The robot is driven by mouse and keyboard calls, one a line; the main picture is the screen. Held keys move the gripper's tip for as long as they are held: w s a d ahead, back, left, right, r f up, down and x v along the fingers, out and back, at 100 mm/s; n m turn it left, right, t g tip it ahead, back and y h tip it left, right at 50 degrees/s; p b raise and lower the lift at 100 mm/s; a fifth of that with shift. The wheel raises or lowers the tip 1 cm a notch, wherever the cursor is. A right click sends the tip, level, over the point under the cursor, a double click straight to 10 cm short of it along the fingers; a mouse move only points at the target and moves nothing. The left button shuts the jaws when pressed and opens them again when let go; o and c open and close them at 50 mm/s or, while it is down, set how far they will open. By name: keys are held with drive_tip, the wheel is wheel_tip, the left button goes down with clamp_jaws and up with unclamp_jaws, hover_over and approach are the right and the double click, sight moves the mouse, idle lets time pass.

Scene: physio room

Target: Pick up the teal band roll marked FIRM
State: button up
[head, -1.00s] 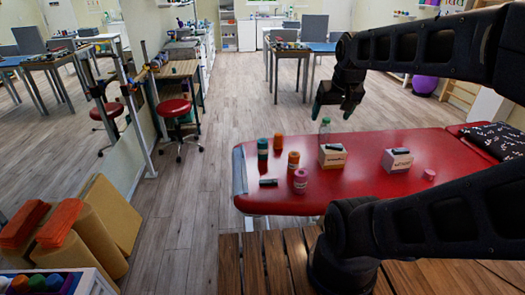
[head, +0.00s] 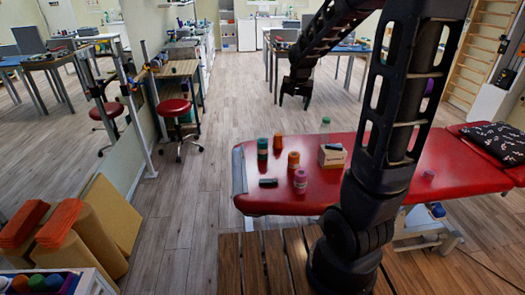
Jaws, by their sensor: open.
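In the head view, a teal roll (head: 263,149) stands upright near the far left end of the red treatment table (head: 260,192). Any FIRM marking is too small to read. Beside it stand two orange rolls, one farther back (head: 278,142) and one nearer (head: 293,161), and a pink roll (head: 300,181). My gripper (head: 294,101) is open and empty, pointing down. In the picture it is above and slightly right of the teal roll, apart from everything on the table.
A small box (head: 332,156) with a dark item on top and a clear bottle (head: 325,128) stand right of the rolls. A black item (head: 268,183) lies near the front. My arm hides part of the table. A red stool (head: 175,108) stands left.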

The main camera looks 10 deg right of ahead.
drive_tip(key=w+a+f+m, duration=0.1)
drive_tip(key=w+a+f, duration=0.4)
drive_tip(key=w+f, duration=0.6)
drive_tip(key=h, duration=0.2)
hover_over(261, 142)
drive_tip(key=s, duration=0.2)
drive_tip(key=shift+m, duration=0.3)
drive_tip(key=f, duration=1)
drive_tip(key=a+f, duration=0.1)
drive_tip(key=f, duration=0.4)
drive_tip(key=shift+s+f, duration=0.2)
drive_tip(key=x, duration=0.5)
drive_tip(key=shift+w+d+f, duration=0.15)
drive_tip(key=shift+w+f, duration=0.05)
drive_tip(key=shift+f, duration=0.1)
drive_tip(key=shift+w+x, duration=0.15)
drive_tip(key=shift+x, duration=1.1)
drive_tip(key=shift+w+x, duration=0.15)
drive_tip(key=shift+x, duration=1.1)
drive_tip(key=shift+d+r, duration=0.2)
drive_tip(key=c, duration=1.4)
